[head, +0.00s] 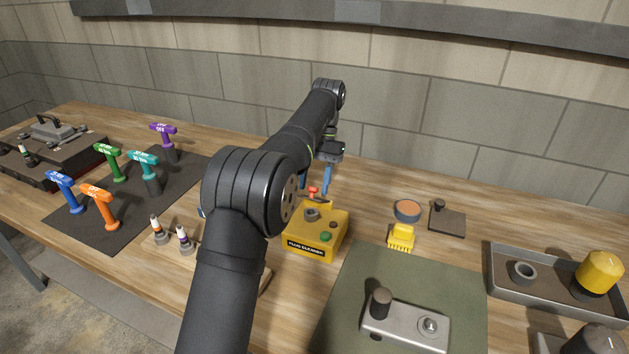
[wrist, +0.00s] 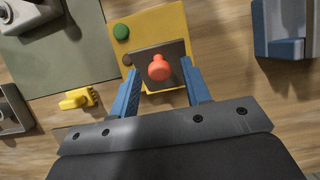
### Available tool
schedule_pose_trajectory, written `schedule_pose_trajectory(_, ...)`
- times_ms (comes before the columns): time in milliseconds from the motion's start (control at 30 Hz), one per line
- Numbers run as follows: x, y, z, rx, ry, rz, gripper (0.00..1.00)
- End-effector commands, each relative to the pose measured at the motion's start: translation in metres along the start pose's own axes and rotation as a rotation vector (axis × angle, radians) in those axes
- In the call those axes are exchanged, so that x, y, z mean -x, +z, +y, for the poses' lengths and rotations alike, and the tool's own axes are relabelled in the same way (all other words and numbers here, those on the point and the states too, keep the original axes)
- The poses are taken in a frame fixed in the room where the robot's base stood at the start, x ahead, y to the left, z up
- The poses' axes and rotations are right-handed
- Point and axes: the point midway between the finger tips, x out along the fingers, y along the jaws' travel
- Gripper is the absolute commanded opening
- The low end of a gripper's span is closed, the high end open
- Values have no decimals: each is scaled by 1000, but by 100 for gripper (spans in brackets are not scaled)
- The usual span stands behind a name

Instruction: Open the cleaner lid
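The plug cleaner is a yellow box (head: 318,242) with a black label and a green button, on the wooden table right of my forearm. It also shows at the top of the wrist view (wrist: 172,22). A dark lid plate (wrist: 148,53) with a red knob (wrist: 159,69) lies at the box's near side in the wrist view. The red knob (head: 313,190) also shows in the head view. My gripper (wrist: 160,74) is open, its blue fingers on either side of the knob with gaps to it. I cannot tell how high the fingertips are.
A yellow brush (head: 401,237), a round bowl (head: 407,210) and a dark plate (head: 447,222) stand right of the cleaner. A green mat (head: 349,275) lies in front. Two plugs (head: 184,239) stand on a wooden block, and a grey tray (head: 497,276) is at right.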

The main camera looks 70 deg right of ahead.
Motion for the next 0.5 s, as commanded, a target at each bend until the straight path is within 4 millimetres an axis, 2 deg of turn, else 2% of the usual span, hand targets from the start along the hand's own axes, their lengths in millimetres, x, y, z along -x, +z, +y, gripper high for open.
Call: schedule_pose_trajectory(500, 0, 1, 0, 0, 1, 3, 45)
